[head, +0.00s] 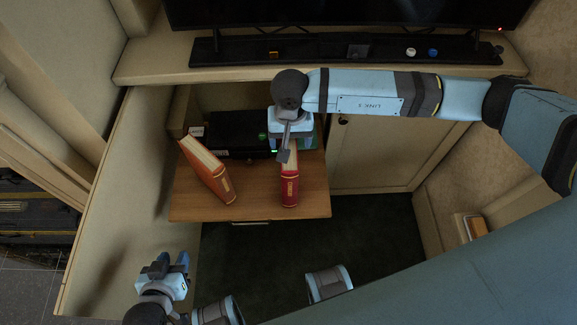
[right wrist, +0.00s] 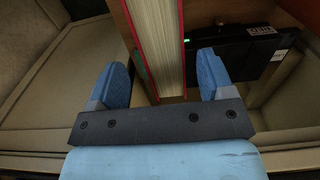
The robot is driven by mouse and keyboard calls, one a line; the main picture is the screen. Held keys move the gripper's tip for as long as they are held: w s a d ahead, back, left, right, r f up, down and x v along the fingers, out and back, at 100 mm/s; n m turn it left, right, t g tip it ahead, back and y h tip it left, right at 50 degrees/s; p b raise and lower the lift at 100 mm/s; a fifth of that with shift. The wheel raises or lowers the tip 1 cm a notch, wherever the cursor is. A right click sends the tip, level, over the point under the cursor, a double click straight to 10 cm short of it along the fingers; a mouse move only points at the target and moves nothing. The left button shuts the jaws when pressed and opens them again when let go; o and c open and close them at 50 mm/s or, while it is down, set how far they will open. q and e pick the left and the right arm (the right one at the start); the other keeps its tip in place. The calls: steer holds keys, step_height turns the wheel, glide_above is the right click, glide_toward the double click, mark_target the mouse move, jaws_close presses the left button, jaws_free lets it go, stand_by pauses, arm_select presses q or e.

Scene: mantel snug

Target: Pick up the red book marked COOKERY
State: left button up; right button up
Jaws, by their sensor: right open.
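The red book marked COOKERY (head: 290,191) stands upright on the wooden shelf board, spine facing me. My right gripper (head: 286,150) is open, over the far part of the book. In the right wrist view the book's page block and red covers (right wrist: 158,45) run between the two blue fingers of my right gripper (right wrist: 168,75), with a gap on the right side. Part of the book is hidden by the gripper in the head view. My left gripper (head: 174,262) is open and empty at the lower left, far from the book.
An orange book (head: 207,172) leans on the left of the wooden board (head: 255,208). A black box (head: 235,133) with a green light lies behind. A mantel ledge (head: 150,62) with a screen and black bar is above. Dark floor is clear in front.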

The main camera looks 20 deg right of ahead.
steer(key=f, duration=0.5)
steer(key=shift+s+a+f, duration=0.1)
steer(key=shift+a+f, duration=0.05)
steer(key=shift+a, duration=0.05)
jaws_close()
